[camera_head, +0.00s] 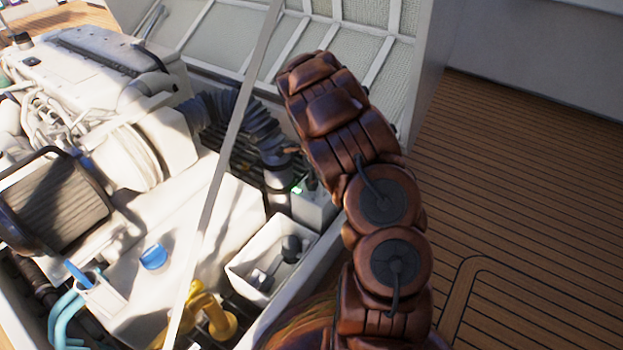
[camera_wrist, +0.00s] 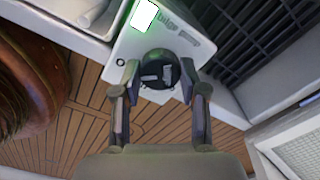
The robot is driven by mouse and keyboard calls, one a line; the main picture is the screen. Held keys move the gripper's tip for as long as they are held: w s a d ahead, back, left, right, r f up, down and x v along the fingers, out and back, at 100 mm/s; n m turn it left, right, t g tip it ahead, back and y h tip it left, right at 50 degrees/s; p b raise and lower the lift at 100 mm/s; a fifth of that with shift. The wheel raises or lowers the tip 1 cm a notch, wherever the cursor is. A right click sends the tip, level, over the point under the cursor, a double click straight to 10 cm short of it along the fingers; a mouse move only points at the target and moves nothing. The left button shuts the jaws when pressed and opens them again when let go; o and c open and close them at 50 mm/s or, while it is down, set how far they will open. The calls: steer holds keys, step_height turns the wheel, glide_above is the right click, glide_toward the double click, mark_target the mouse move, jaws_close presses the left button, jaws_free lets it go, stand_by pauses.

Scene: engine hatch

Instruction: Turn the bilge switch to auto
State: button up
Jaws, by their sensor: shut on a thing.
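The bilge switch is a round black knob (camera_wrist: 154,76) on a pale panel (camera_wrist: 178,45) marked "bilge pump" in the wrist view. A lit indicator (camera_wrist: 143,15) with a green glow sits beside the lettering. My gripper (camera_wrist: 159,73) has one finger on each side of the knob and is shut on it. In the head view, the switch box (camera_head: 314,212) with a small green light shows just left of my brown arm. My gripper and the knob are hidden behind the arm there. I cannot tell which setting the knob points to.
The open hatch holds a white engine (camera_head: 75,80), a ribbed black hose (camera_head: 250,125) and a white open box (camera_head: 268,262) with dark parts inside. A thin grey strut (camera_head: 225,160) crosses the hatch. The wooden deck (camera_head: 530,170) at the right is clear.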

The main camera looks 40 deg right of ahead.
steer(key=shift+a+r+p, duration=0.1)
steer(key=shift+r+p, duration=0.05)
steer(key=shift+p, duration=0.3)
steer(key=shift+s+r+n+p, duration=0.1)
steer(key=shift+n+p, duration=0.3)
steer(key=shift+p, duration=0.1)
steer(key=n+p, duration=0.2)
steer(key=p, duration=0.1)
steer(key=n+p, duration=0.5)
steer(key=p, duration=0.1)
steer(key=shift+n, duration=0.4)
steer(key=n+p, duration=0.5)
steer(key=n, duration=0.1)
steer(key=n+p, duration=0.1)
steer(key=n, duration=0.2)
steer(key=n+p, duration=0.1)
steer(key=n, duration=0.1)
steer(key=shift+f+p, duration=0.25)
steer(key=shift+p, duration=0.1)
steer(key=o, duration=1.2)
steer(key=shift+c, duration=0.2)
